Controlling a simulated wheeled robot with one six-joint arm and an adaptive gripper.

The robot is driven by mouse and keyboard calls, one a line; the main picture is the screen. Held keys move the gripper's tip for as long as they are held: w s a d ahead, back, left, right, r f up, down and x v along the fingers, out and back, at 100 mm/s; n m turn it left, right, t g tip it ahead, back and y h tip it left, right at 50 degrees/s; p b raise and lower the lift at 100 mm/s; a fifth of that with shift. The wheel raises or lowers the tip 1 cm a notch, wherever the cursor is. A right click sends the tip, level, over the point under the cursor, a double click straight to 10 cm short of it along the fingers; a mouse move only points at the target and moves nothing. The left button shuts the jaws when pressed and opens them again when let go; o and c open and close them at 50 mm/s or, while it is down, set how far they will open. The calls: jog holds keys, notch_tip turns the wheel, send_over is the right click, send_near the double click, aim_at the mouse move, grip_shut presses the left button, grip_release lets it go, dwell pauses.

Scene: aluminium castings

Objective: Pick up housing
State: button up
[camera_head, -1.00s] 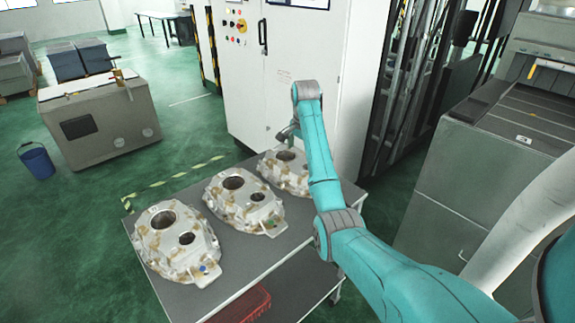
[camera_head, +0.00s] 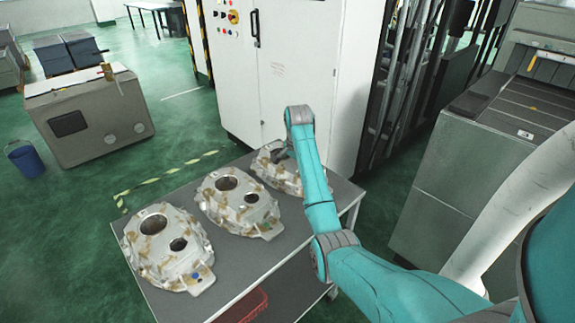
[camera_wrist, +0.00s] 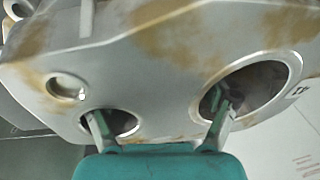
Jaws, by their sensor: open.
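Three cast aluminium housings with brown stains and round openings lie in a row on a grey cart. The left housing (camera_head: 165,262) and the middle housing (camera_head: 224,204) are clear of my arm. My gripper (camera_head: 281,155) is at the far right housing (camera_head: 262,167), partly hidden behind my wrist. In the wrist view my open gripper (camera_wrist: 160,110) is close over this housing (camera_wrist: 160,65). One finger overlaps the large opening and the other a smaller opening. I cannot tell how deep the fingertips reach or whether they touch.
The cart top (camera_head: 262,259) has bare room at its front edge. A red bin (camera_head: 243,306) sits below it. A white cabinet (camera_head: 290,75) stands close behind the far housing. A grey machine (camera_head: 450,190) is to the right, and green floor lies left.

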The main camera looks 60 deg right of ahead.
grip_shut()
jog(key=shift+r, duration=0.15)
jog(key=shift+r, duration=0.1)
